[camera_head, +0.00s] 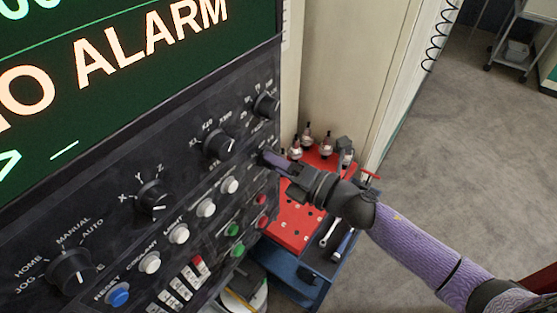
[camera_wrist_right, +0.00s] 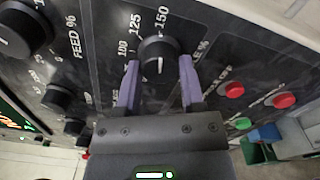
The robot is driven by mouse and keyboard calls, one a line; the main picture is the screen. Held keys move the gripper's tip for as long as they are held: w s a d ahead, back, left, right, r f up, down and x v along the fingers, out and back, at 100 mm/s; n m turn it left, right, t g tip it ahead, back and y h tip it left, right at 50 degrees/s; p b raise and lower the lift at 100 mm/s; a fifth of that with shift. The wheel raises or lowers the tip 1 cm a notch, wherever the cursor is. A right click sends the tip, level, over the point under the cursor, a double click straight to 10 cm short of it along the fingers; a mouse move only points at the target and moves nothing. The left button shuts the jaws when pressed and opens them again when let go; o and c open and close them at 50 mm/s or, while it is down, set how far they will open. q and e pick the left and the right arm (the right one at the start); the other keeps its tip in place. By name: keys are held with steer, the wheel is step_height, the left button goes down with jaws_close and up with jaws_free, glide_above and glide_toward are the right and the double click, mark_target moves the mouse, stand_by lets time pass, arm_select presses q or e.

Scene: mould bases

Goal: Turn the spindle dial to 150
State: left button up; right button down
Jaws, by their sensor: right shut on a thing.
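The spindle dial (camera_wrist_right: 158,52) is a round black knob with a white line, in the middle of the right wrist view. The marks 100, 125 and 150 stand around its upper left and top. The white line stands upright in that view, roughly in line with 150; I cannot tell whether it meets that mark exactly. My right gripper (camera_wrist_right: 159,82) is shut on the dial, one purple finger on each side. In the head view the right gripper (camera_head: 270,158) reaches the panel from the right and hides most of the dial. My left gripper is not in view.
The black control panel (camera_head: 110,175) carries other knobs, including the feed dial (camera_head: 218,145) and an axis dial (camera_head: 153,195), with rows of buttons below. A screen (camera_head: 120,85) is above. A red-topped cart (camera_head: 290,222) with tool holders stands behind my right arm. Floor at right is open.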

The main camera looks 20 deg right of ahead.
steer(key=shift+m, duration=0.3)
stand_by(0.4)
steer(key=shift+c, duration=1)
jaws_free()
steer(key=b+v, duration=0.3)
steer(key=v, duration=0.7)
